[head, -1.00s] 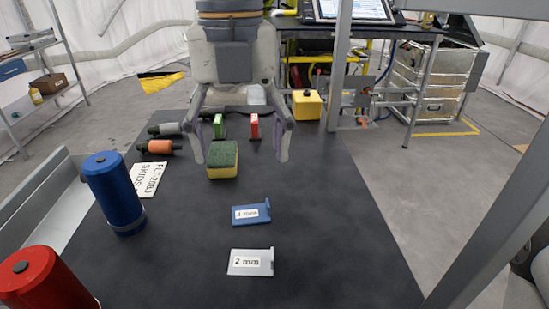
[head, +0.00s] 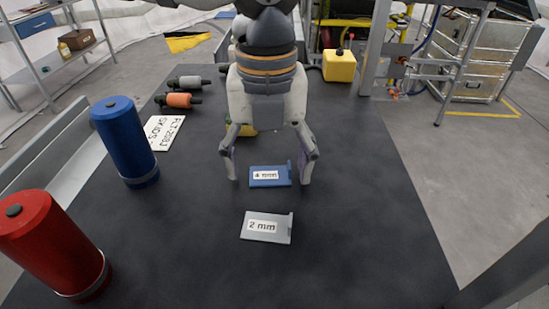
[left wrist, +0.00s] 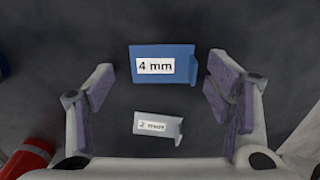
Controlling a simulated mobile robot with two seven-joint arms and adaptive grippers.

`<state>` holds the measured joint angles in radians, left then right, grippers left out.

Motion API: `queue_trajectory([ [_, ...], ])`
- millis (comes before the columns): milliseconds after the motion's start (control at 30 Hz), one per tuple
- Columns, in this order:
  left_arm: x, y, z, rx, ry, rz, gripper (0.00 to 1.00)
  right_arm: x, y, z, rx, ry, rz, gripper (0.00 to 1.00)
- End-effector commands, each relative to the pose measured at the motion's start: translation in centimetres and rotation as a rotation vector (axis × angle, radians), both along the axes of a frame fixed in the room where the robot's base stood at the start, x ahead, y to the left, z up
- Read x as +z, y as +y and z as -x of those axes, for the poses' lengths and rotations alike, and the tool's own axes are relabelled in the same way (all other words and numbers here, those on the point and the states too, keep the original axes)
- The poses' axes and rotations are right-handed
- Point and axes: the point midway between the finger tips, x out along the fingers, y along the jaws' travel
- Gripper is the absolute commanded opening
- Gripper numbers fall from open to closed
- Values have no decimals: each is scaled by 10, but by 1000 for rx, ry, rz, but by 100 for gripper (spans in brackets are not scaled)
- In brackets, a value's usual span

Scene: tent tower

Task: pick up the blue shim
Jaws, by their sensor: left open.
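The blue shim (head: 283,180) lies flat on the dark table, with a white label reading 4 mm. It also shows in the left wrist view (left wrist: 185,62), near the top centre. My left gripper (head: 270,181) is open and empty, pointing down, with a finger to each side of the blue shim in the head view. In the left wrist view the fingers (left wrist: 165,95) stand wide apart and do not touch the shim. My right gripper is not in view.
A grey 2 mm shim (head: 255,236) lies nearer on the table (head: 350,240). A blue cylinder (head: 122,140) and a red cylinder (head: 50,245) stand at the left. A sponge (head: 240,130) is partly hidden behind my gripper. The table's right side is clear.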

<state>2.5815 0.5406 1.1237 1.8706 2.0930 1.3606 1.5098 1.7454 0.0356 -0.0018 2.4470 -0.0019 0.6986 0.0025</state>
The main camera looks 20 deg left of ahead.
Motion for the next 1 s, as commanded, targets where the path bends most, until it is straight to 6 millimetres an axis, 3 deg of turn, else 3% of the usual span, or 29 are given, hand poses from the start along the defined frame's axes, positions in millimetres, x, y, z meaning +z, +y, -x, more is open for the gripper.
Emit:
queue_trajectory([
  [67,1,0,0,0,-2,0,73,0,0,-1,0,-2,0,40],
  [400,2,0,0,0,-2,-1,0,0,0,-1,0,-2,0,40],
  [833,4,0,0,0,-2,0,0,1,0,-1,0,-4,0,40],
  [1000,28,0,-1,1,-9,1,0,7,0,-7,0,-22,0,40],
])
